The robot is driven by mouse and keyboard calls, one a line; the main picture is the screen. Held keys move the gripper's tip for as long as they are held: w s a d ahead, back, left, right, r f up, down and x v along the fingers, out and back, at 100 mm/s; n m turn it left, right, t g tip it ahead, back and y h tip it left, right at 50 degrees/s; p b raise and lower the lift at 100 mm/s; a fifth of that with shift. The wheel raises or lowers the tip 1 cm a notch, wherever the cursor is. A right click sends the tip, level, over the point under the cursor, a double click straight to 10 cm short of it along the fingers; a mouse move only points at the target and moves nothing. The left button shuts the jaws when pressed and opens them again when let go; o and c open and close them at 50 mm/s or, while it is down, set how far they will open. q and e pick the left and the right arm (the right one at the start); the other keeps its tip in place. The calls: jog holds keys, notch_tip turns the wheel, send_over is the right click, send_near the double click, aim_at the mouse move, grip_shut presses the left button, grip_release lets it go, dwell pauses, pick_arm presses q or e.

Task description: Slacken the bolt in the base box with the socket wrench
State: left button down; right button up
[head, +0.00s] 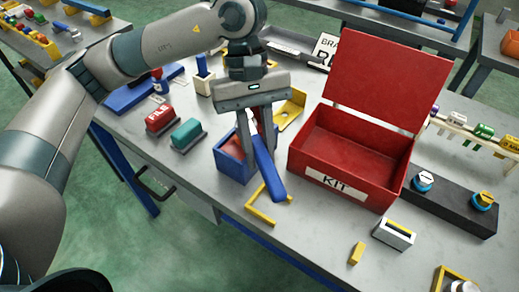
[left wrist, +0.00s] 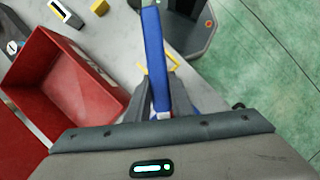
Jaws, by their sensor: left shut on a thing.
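My left gripper (head: 259,136) points down over the small blue open box (head: 237,166), which seems to be the base box. It is shut on the socket wrench, whose long blue handle (head: 268,172) slants out over the box's right side toward the front. In the left wrist view the blue handle (left wrist: 154,50) runs up from between the fingers. The wrench's lower end and the bolt are hidden by the gripper and the box walls, so I cannot tell whether they touch. My right gripper is not in view.
An open red KIT box (head: 346,153) stands close to the right of the gripper. A yellow bracket frame (head: 258,207) lies in front of the blue box. Red (head: 160,119) and teal (head: 187,134) blocks sit to the left. A black block (head: 450,205) with two bolts is at right.

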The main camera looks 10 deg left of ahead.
pick_arm(q)
jog(key=shift+b, duration=1.25)
dwell(1.8)
jog(key=shift+f+b, duration=0.7)
jog(key=shift+b, duration=0.35)
dwell(0.9)
jog(key=shift+d, duration=0.1)
dwell(0.7)
jog(key=shift+w+d+n+b, duration=0.4)
jog(key=shift+d+n+b, duration=0.1)
jog(key=shift+n+b, duration=0.45)
jog(key=shift+h, duration=0.3)
jog(key=shift+w+d+n+t+b, duration=0.5)
jog(key=shift+w+n+b, duration=0.05)
jog(key=shift+n+b, duration=0.3)
